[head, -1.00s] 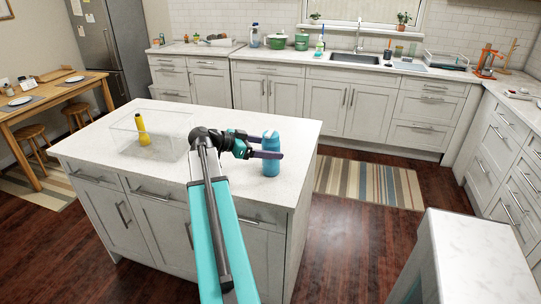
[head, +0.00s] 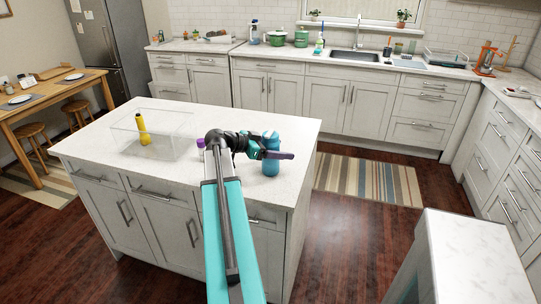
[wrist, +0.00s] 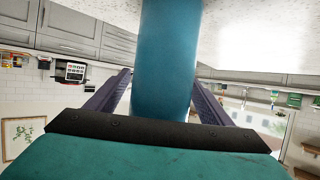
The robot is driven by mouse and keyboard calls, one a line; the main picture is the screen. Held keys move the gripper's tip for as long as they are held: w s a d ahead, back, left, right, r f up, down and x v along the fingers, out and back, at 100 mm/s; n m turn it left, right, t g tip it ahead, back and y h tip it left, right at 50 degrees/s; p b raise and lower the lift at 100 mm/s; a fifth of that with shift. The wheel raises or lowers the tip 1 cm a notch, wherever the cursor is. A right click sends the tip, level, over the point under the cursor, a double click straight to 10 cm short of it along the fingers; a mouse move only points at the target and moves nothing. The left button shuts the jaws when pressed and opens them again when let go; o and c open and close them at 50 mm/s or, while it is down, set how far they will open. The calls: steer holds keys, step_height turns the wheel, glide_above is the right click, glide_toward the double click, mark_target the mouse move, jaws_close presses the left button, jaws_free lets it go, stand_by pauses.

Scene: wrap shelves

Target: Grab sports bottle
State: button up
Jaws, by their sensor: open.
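The blue sports bottle (head: 271,163) stands upright near the right end of the white kitchen island (head: 240,115). My gripper (head: 288,156) reaches it from the left, level, with a purple finger passing in front of the bottle and beyond it. In the wrist view the bottle (wrist: 167,60) lies between the two spread purple fingers (wrist: 161,80), close to the palm. A gap shows at the left finger; contact at the right finger cannot be told. The jaws are open. The far finger is mostly hidden in the head view.
A clear bin (head: 175,140) with a yellow item (head: 143,130) stands left on the island. A small purple thing (head: 200,143) shows beside my arm. A white-topped counter (head: 475,250) is at the lower right. Floor right of the island is free.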

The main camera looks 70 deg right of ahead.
steer(key=c, duration=1.4)
steer(key=shift+o, duration=0.2)
steer(key=shift+r, duration=0.15)
steer(key=a+r+b, duration=0.2)
steer(key=a, duration=0.6)
steer(key=a+r+b, duration=0.2)
steer(key=a+b, duration=0.1)
steer(key=a, duration=0.5)
steer(key=shift+r, duration=0.35)
